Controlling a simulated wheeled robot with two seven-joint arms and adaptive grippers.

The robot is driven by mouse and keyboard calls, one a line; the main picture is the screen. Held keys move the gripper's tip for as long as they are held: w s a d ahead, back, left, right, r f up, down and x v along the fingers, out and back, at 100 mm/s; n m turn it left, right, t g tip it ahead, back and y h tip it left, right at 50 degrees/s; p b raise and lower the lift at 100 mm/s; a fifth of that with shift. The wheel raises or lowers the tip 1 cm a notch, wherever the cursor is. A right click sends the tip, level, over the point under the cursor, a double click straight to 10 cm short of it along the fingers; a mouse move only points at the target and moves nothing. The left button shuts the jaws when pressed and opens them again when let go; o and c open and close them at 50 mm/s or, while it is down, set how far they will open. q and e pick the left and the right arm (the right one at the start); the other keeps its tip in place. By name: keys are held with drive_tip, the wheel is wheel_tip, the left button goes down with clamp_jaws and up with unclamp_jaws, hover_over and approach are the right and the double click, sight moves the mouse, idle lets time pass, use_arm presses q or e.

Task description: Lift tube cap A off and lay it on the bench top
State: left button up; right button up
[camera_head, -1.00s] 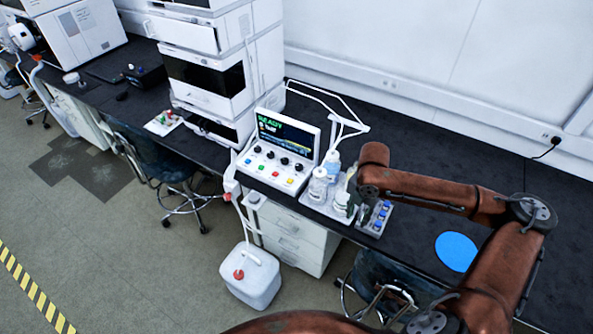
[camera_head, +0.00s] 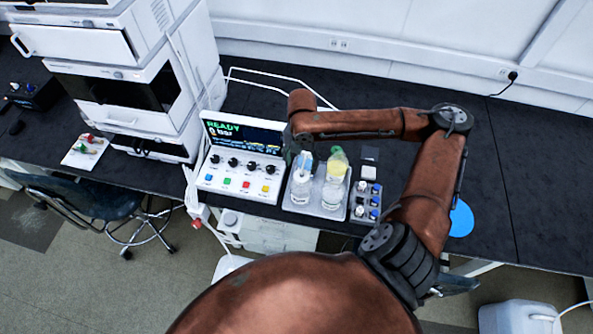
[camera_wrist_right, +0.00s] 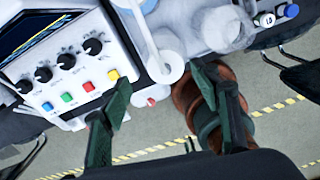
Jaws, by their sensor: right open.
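A small grey rack (camera_head: 352,214) stands on the dark bench (camera_head: 500,190), right of the bottle tray, and holds several tubes with blue and whitish caps (camera_head: 374,202). I cannot read which is tube cap A. In the right wrist view a lettered white-topped cap (camera_wrist_right: 265,19) and a blue cap (camera_wrist_right: 290,11) show at the top right. My right gripper (camera_wrist_right: 158,75) is open and empty, its dark green fingers apart, left of and away from these caps. My left gripper is out of view.
Two bottles, one clear (camera_head: 301,190) and one with yellow (camera_head: 335,172), stand in a tray (camera_head: 318,211) left of the rack. A control box (camera_head: 240,177) is further left. A blue disc (camera_head: 462,219) lies right, partly behind my arm; the bench beyond is clear.

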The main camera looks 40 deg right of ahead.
sight(301, 172)
drive_tip(key=shift+o, duration=0.2)
drive_tip(key=shift+s+f, duration=0.75)
drive_tip(key=shift+s, duration=0.2)
drive_tip(key=f, duration=0.1)
drive_tip(key=w+f, duration=0.1)
drive_tip(key=f, duration=0.1)
drive_tip(key=shift+w+a, duration=0.1)
drive_tip(key=shift+s+f, duration=0.25)
drive_tip(key=shift+f, duration=0.25)
drive_tip(key=shift+w+f, duration=0.1)
drive_tip(key=shift+w, duration=0.1)
drive_tip(key=shift+c, duration=1.3)
drive_tip(key=shift+s, duration=0.1)
drive_tip(key=c, duration=1)
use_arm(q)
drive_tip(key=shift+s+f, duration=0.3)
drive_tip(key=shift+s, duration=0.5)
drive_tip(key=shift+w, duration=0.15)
